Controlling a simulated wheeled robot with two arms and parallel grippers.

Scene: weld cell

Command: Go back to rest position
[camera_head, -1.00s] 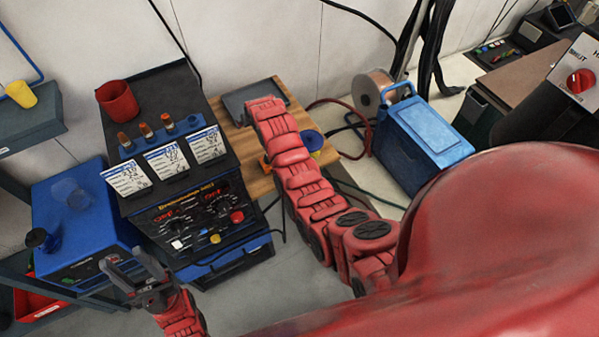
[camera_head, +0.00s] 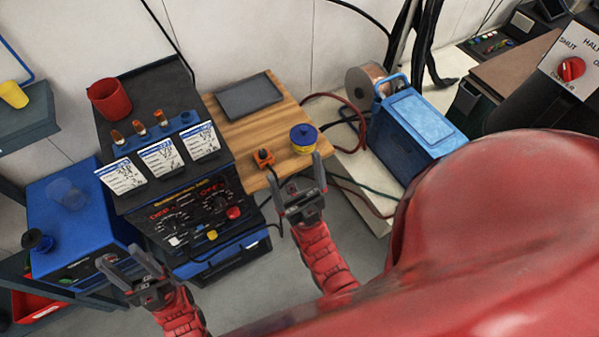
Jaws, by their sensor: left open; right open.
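My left gripper (camera_head: 134,267) is open and empty at the lower left, in front of the blue cabinet. My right gripper (camera_head: 297,185) is open and empty at the front edge of the wooden table (camera_head: 232,138). Its fingers point up in the picture, just below a yellow and blue spool (camera_head: 304,138) and a small orange and black device (camera_head: 263,158). I cannot tell whether a finger touches the table edge. Both red arms are in view below their grippers.
A black and blue welding machine (camera_head: 196,212) stands between the grippers, with a red cup (camera_head: 110,99) on top. A dark grey tray (camera_head: 249,97) lies on the table. A blue case (camera_head: 419,125) stands to the right. The floor below the table is clear.

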